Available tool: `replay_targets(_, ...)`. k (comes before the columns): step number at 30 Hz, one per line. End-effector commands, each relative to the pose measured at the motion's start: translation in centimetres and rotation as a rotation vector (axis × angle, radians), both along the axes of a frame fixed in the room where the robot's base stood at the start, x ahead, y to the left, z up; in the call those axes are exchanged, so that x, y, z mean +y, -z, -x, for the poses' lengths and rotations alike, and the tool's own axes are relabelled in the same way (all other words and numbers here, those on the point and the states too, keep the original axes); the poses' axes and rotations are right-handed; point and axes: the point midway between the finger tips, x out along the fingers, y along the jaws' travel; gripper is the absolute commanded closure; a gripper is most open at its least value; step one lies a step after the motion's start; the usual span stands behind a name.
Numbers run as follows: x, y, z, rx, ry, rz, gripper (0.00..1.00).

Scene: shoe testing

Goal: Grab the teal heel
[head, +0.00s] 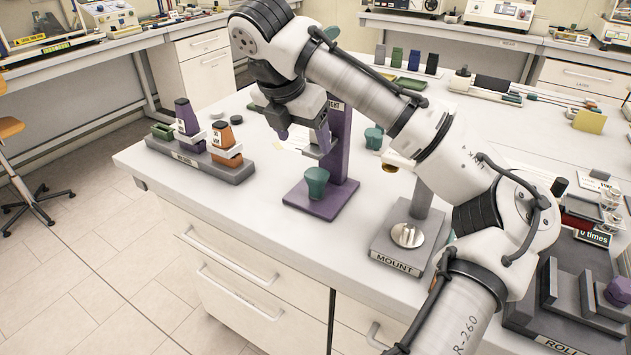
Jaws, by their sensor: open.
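A teal heel-like block (316,184) stands upright on the base of the purple stand (347,150). A second teal piece (373,138) sits farther back on the table, right of the stand's post. I cannot tell for sure which one is the heel. My gripper (302,143) is open and empty, hanging above and slightly left of the block on the purple base. Its fingers point down and look apart from the block. My arm hides part of the table behind it.
A grey rack (228,172) with purple and orange pieces stands left. A grey stand marked MOUNT (393,258) is to the right, and a grey stepped fixture (565,300) lies at lower right. The white table (262,215) is clear along its front left edge.

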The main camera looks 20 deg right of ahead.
Motion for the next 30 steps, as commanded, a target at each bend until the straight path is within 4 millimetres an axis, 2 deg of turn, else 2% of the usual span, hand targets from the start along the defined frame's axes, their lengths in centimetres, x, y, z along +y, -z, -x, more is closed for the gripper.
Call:
replay_targets(1,-0.2,1.1,-0.2,0.001,-0.002,-0.004,0.30)
replay_targets(3,-0.6,2.1,-0.5,0.000,0.000,-0.001,0.30)
replay_targets(13,-1.6,4.8,-1.0,-0.003,0.000,0.000,0.30)
replay_targets(21,-2.7,8.4,-1.3,-0.003,-0.001,-0.001,0.30)
replay_targets(30,-2.9,9.0,-1.5,-0.005,-0.002,-0.001,0.30)
